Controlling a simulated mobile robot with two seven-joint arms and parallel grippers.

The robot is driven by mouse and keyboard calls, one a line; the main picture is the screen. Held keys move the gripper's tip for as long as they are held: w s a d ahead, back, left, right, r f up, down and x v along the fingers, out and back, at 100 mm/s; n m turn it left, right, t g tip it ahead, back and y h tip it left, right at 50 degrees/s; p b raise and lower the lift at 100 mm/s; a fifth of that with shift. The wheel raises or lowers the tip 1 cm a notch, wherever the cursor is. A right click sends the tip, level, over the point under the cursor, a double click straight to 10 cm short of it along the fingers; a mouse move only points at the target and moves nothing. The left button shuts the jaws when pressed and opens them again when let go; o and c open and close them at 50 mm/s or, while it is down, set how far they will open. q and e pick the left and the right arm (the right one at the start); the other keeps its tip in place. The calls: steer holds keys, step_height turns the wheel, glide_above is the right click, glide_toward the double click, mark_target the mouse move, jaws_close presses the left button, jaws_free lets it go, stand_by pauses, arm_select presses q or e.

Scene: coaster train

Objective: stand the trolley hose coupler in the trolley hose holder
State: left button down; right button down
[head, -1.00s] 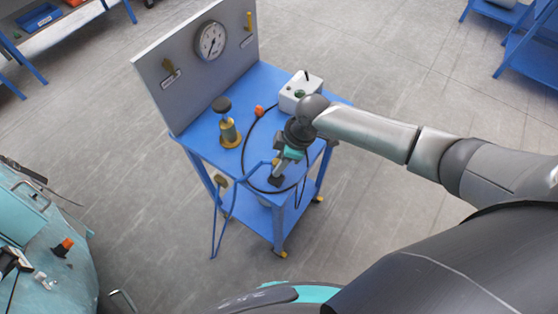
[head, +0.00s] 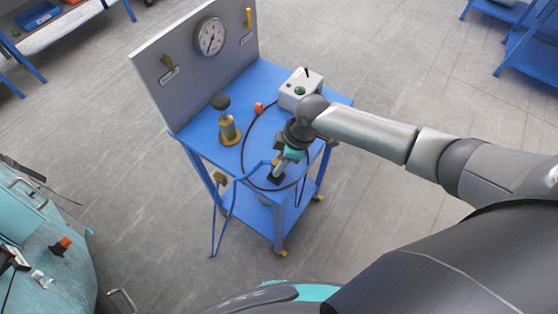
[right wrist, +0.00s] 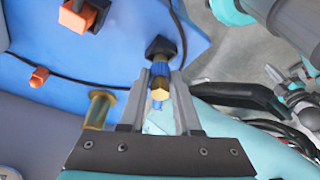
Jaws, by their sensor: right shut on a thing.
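My right gripper (head: 278,170) is over the near corner of the blue trolley (head: 258,75), pointing down and towards me. In the right wrist view my right gripper (right wrist: 158,104) is shut on the hose coupler (right wrist: 158,88), a fitting with a blue collar and a brass hex end between the fingers. A dark block (right wrist: 160,48) lies at the coupler's far end. It also shows beneath the fingers in the head view (head: 274,178). I cannot tell whether this block is the holder, or whether the coupler is seated in it. My left gripper is out of view.
A black hose (head: 247,139) loops over the trolley top. A brass post with a black knob (head: 229,128), an orange piece (head: 259,108) and a white box (head: 301,90) stand there. A grey gauge panel (head: 190,70) rises behind. Open floor surrounds the trolley.

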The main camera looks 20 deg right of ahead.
steer(key=shift+f+b, duration=0.55)
steer(key=shift+f, duration=0.3)
steer(key=c, duration=0.5)
jaws_free()
steer(key=shift+c, duration=0.2)
steer(key=p+v, duration=0.1)
steer(key=v, duration=1.4)
steer(key=shift+r, duration=0.15)
steer(key=shift+s+a, duration=0.1)
